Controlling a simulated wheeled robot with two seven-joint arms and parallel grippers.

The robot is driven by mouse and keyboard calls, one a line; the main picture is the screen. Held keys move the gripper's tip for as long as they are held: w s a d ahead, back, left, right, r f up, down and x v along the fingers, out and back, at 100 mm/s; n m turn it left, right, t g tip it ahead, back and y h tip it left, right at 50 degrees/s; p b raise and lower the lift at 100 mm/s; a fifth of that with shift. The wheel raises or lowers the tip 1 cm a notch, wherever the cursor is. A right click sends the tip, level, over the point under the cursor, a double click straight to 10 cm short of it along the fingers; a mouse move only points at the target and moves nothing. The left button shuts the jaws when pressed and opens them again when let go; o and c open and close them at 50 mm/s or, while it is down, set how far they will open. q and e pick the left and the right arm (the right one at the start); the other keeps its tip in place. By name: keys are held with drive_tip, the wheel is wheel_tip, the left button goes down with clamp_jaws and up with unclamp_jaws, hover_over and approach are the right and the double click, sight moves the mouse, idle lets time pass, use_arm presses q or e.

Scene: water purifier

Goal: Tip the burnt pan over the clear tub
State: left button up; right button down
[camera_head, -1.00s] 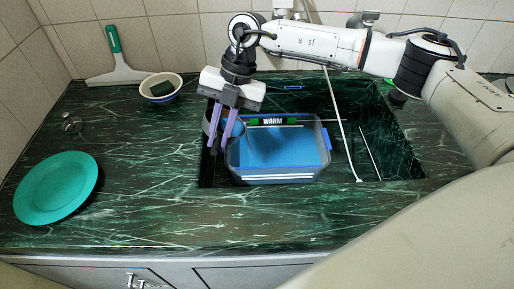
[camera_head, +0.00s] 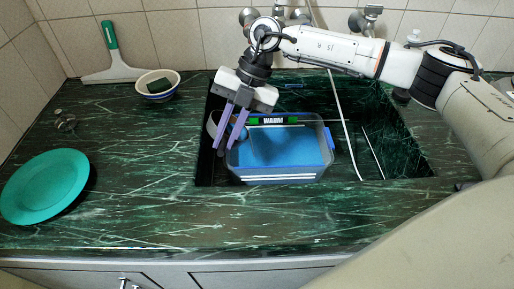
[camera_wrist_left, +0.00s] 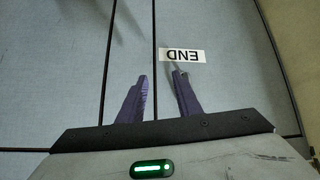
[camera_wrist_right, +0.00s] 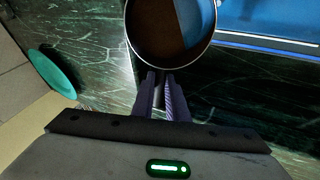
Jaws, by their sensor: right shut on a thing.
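The clear tub (camera_head: 282,179) stands in the sink, blue-rimmed, with blue liquid inside and a sign reading WARM at its back. My right gripper (camera_head: 229,150) is at the tub's left end, shut on the burnt pan (camera_head: 211,124). The small grey pan is mostly hidden behind the fingers in the head view. In the right wrist view, the pan (camera_wrist_right: 160,62) shows a round metal rim, a brown inside and a blue patch at its right; whether that is liquid is unclear. The fingers (camera_wrist_right: 160,75) hold its handle. My left gripper (camera_wrist_left: 162,80) is open and empty.
A green plate (camera_head: 44,187) lies on the counter at left. A bowl (camera_head: 157,94) with a dark sponge and a squeegee (camera_head: 112,70) stand behind. A pale rod (camera_head: 345,130) crosses the sink right of the tub. A label reading END (camera_wrist_left: 183,55) is below my left gripper.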

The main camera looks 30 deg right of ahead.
sight(237, 145)
drive_tip(key=shift+y, duration=0.9)
drive_tip(key=f+b, duration=0.1)
drive_tip(key=b, duration=0.1)
drive_tip(key=d+f+b, duration=0.1)
drive_tip(key=f+b, duration=0.2)
drive_tip(key=b, duration=0.1)
drive_tip(key=shift+s+d+f, duration=0.1)
drive_tip(key=shift+d+f, duration=0.05)
drive_tip(key=shift+d, duration=0.2)
drive_tip(key=shift+d+r+y, duration=0.35)
drive_tip(key=shift+d+y, duration=0.1)
drive_tip(key=shift+y, duration=0.25)
drive_tip(key=shift+s+d+r+t+y+b, duration=0.15)
drive_tip(key=shift+d+r+y+b, duration=0.15)
drive_tip(key=shift+d+y+b, duration=0.45)
drive_tip(key=shift+s+d+r+t+y+b, duration=0.15)
drive_tip(key=shift+d+r+y+b, duration=0.15)
drive_tip(key=shift+d+y+b, duration=0.45)
idle(1.1)
